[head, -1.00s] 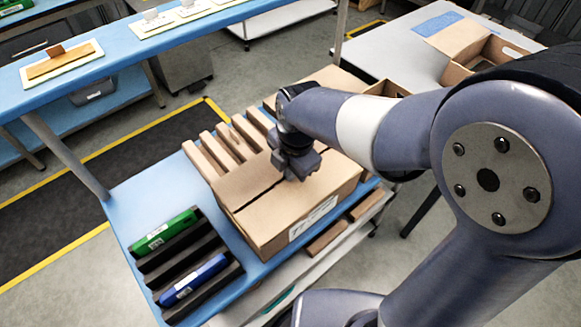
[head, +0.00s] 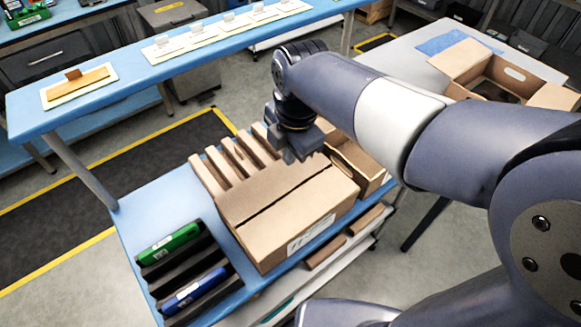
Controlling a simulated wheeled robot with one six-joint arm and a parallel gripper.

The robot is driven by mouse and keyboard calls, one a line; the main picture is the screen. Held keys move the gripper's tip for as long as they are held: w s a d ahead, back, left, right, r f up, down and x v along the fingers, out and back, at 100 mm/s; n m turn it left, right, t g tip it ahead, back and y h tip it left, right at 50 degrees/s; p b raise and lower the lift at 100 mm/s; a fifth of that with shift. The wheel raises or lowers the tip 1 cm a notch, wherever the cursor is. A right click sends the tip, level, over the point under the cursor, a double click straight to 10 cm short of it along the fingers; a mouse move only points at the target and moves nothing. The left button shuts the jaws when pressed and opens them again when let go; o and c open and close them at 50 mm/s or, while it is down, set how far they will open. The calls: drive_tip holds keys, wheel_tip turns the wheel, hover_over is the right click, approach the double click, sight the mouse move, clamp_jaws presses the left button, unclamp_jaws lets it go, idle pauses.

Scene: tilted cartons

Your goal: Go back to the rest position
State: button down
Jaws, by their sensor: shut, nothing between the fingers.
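My gripper (head: 290,156) is shut and empty in the head view. It hangs above the back part of a closed cardboard carton (head: 290,212), apart from its top as far as I can tell. My arm reaches in from the right side of the picture. The fingertips are small and partly dark against the carton.
The carton stands on a blue table (head: 130,205). A black rack (head: 215,258) holds a green item (head: 168,244) and a blue item (head: 195,290). Wooden slats (head: 228,160) and an open carton (head: 357,168) lie behind. A grey table with an open box (head: 497,70) stands back right.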

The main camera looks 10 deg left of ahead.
drive_tip(key=shift+r, duration=1.3)
drive_tip(key=b, duration=0.2)
hover_over(290, 196)
wheel_tip(290, 196, down, 13)
drive_tip(key=shift+f, duration=0.1)
drive_tip(key=shift+f+b, duration=0.85)
drive_tip(key=shift+b, duration=0.05)
drive_tip(key=shift+r, duration=0.1)
